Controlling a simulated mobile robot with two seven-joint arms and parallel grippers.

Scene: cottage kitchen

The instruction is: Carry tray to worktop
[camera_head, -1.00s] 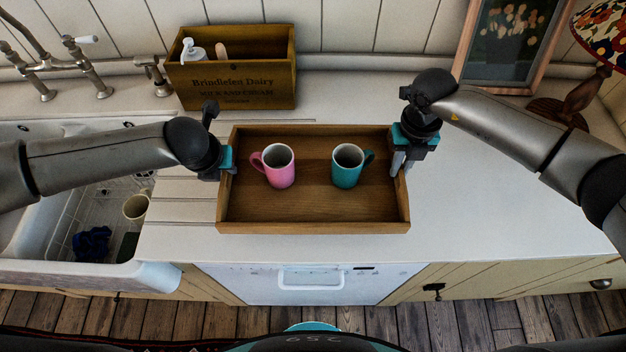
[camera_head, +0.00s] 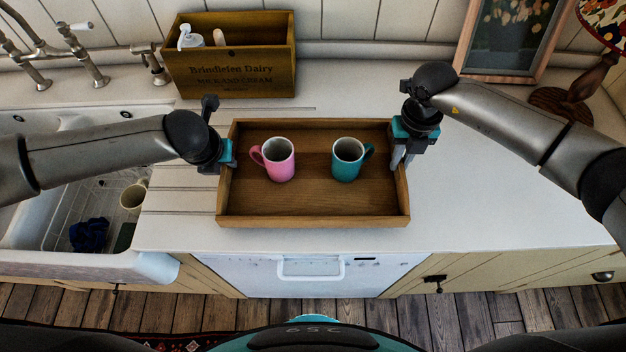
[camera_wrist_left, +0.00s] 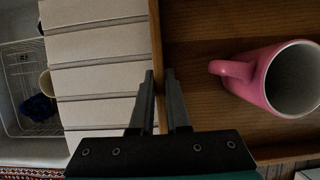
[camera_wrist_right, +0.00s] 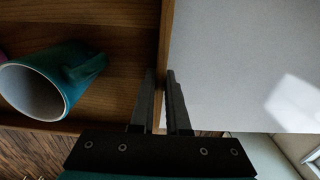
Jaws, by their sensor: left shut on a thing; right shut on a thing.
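The wooden tray (camera_head: 313,207) is in the middle of the head view, over the white worktop (camera_head: 480,190). A pink mug (camera_head: 280,165) stands upright on its left part and a teal mug (camera_head: 346,163) upright on its right part. My left gripper (camera_head: 228,160) is shut on the tray's left wall, which shows between its fingers in the left wrist view (camera_wrist_left: 158,100). My right gripper (camera_head: 398,155) is shut on the tray's right wall, as the right wrist view (camera_wrist_right: 164,100) shows. Whether the tray's underside touches the worktop is hidden.
A wooden crate (camera_head: 225,75) with a pump bottle stands behind the tray. The sink (camera_head: 50,225) at left holds a cream mug (camera_head: 134,196) and a blue cloth (camera_head: 88,234). A picture frame (camera_head: 510,45) and a lamp stand at back right. Worktop right of the tray is clear.

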